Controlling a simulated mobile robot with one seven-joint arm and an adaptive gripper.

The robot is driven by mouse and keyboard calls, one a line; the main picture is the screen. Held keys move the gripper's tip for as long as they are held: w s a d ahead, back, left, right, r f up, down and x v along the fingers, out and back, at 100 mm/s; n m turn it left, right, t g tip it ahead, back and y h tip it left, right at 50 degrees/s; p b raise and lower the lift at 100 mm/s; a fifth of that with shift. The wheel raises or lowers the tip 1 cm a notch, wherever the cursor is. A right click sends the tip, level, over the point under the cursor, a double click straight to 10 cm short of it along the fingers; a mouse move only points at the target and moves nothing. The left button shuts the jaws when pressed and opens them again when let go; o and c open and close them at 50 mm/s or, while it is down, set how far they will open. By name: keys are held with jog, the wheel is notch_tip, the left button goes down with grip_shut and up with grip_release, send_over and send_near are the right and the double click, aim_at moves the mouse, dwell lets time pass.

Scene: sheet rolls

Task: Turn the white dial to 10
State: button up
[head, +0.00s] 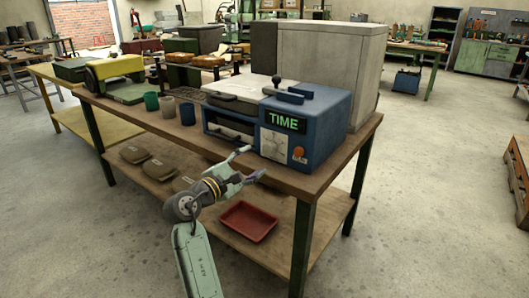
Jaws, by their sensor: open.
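The white dial (274,144) is on the front panel of a blue machine (330,112) near the right end of the wooden table. It sits below a dark display with green letters reading "TIME" (283,122). The dial's markings are too small to read. An orange-red knob (298,153) is to the right of the dial. My gripper (251,163) is open and empty, in front of and below the dial, near the table's front edge. Its fingers point towards the panel and appear apart from the dial.
The table (190,140) holds several cups (187,114) left of the machine and a large grey cabinet (325,65) behind it. A red tray (248,221) lies on the lower shelf.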

aim_at(267, 150)
jog(key=p+x, duration=0.1)
jog(key=x, duration=0.7)
jog(key=shift+w, duration=0.15)
jog(key=shift+c, duration=0.5)
jog(key=c, duration=1.1)
jog(key=shift+o, duration=0.2)
